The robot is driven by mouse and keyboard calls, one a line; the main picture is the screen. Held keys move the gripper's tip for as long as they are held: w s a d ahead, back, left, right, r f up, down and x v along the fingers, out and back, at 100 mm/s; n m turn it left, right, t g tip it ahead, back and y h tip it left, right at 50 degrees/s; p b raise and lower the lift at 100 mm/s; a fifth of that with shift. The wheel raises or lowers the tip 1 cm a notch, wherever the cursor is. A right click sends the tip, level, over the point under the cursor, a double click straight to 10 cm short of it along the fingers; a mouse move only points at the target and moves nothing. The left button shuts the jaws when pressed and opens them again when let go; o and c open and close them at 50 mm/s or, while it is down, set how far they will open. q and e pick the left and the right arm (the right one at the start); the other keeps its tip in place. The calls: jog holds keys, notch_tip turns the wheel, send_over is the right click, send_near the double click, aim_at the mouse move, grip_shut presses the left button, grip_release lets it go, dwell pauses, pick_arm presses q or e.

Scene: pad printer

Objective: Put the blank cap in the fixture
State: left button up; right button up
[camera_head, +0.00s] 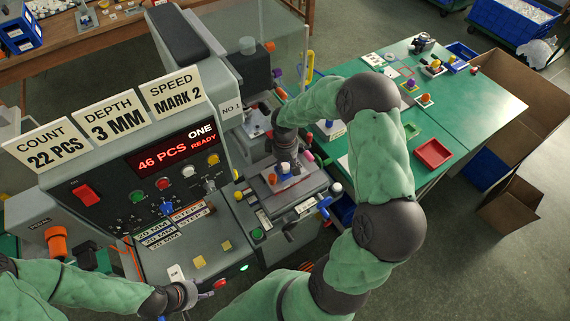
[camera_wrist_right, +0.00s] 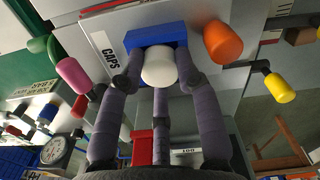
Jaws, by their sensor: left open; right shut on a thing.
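The white blank cap (camera_wrist_right: 160,66) sits between the fingers of my right gripper (camera_wrist_right: 160,80) in the right wrist view. Beside it is a blue block (camera_wrist_right: 150,36), which looks like the fixture, next to a "CAPS" label. The cap overlaps the block's edge there; I cannot tell whether they touch. In the head view my right gripper (camera_head: 285,160) points down over the machine's front table, with the white cap (camera_head: 285,167) at its tips and a bit of blue just below. My left gripper (camera_head: 183,297) is low at the left, by the panel's front edge; its fingers are barely visible.
The pad printer's control panel (camera_head: 175,165) stands left of my right gripper. Coloured knobs surround the work spot, including an orange one (camera_wrist_right: 222,42) and a yellow one (camera_wrist_right: 279,88). A green table (camera_head: 460,110) with a red tray (camera_head: 433,153) lies to the right.

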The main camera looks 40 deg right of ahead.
dwell(0.3)
jog(key=o, duration=0.8)
jog(key=shift+r+p, duration=2.1)
jog(key=shift+r, duration=0.95)
jog(key=shift+s+f, duration=0.1)
jog(key=shift+f, duration=0.05)
